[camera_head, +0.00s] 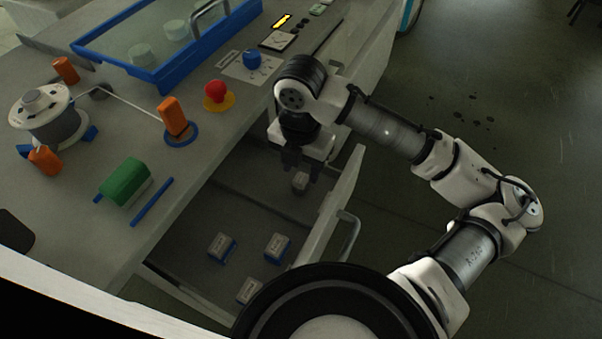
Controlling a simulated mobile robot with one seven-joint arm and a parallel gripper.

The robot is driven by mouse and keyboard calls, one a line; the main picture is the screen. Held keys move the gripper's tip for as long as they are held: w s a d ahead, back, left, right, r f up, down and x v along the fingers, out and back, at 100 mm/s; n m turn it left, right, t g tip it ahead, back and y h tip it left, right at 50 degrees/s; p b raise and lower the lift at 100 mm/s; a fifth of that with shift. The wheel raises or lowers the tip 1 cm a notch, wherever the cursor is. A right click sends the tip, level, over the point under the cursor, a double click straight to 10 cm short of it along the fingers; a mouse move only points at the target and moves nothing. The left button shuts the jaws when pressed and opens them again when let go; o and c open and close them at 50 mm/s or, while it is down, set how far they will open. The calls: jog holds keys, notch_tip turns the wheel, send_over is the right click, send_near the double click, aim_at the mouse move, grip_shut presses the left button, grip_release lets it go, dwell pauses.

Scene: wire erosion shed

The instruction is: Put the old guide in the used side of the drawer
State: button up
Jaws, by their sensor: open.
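The drawer (335,205) is pulled out from the bench front, with its handle at the right. A line like a low divider (250,196) crosses its inside. Three small pale-topped blocks, one (221,246), another (277,248) and a third (249,291), lie in the near part. A small pale piece (300,181), possibly the old guide, is in the far part, just below my gripper (301,172). My gripper points down into the drawer with its fingers apart. I cannot tell whether the piece touches a finger or the drawer floor. No side label is readable.
On the bench stand a wire spool (45,117), a green block (126,182), orange posts (173,117), a red knob (216,92) and a blue-framed clear cover (165,45). A blue bar (152,202) lies near the bench edge. Open floor lies to the right.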

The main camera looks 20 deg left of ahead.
notch_tip(320, 180, up, 8)
dwell(0.5)
